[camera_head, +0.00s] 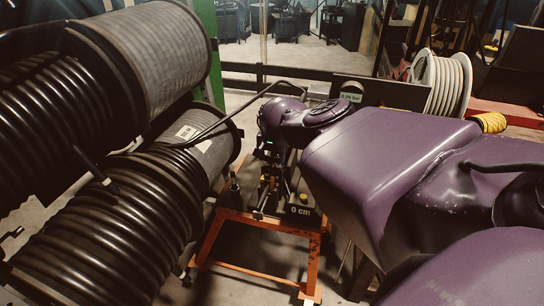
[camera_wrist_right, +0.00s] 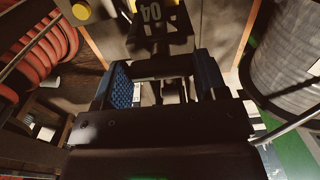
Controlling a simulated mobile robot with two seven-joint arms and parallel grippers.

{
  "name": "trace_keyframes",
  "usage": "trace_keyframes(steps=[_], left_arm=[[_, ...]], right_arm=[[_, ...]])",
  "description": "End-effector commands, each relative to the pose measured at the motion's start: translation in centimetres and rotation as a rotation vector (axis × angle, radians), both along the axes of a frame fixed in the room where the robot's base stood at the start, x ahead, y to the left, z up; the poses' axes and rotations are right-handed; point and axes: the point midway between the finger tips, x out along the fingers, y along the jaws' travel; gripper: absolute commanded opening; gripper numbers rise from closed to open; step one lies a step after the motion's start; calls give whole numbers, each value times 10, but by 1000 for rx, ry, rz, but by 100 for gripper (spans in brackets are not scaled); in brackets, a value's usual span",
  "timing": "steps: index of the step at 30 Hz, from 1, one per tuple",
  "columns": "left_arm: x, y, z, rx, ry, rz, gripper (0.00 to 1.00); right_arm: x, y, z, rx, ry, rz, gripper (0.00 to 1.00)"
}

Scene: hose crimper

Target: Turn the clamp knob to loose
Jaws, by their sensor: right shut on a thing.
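My right gripper (camera_head: 268,182) reaches down from my purple arm to a small dark machine (camera_head: 302,212) on an orange stand. In the right wrist view, the gripper's blue-padded fingers (camera_wrist_right: 165,84) stand on either side of a dark part that looks like the clamp knob (camera_wrist_right: 165,66), and are shut on it. The knob's turned position cannot be read. My left gripper is not in view.
Two big reels of black hose (camera_head: 95,225) (camera_head: 45,110) stand close on the left. The orange frame (camera_head: 265,224) carries the machine. A white reel (camera_head: 441,82) stands at the back right. Red hose coils (camera_wrist_right: 45,45) show in the right wrist view.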

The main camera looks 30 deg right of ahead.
Motion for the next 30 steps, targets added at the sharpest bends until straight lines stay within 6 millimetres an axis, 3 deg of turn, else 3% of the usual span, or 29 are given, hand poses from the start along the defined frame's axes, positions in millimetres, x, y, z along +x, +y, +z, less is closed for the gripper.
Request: trace_keyframes(steps=[1,11,12,17,30], left_arm=[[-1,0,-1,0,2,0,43],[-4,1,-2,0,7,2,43],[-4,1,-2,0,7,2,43],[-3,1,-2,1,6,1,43],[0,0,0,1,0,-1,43]], right_arm=[[0,-7,1,-11,-4,-2,42],[0,-7,2,-12,-6,-1,42],[0,-7,2,-12,-6,-1,69],[0,-5,2,-8,-4,0,92],[1,-1,1,-3,-3,-51,92]])
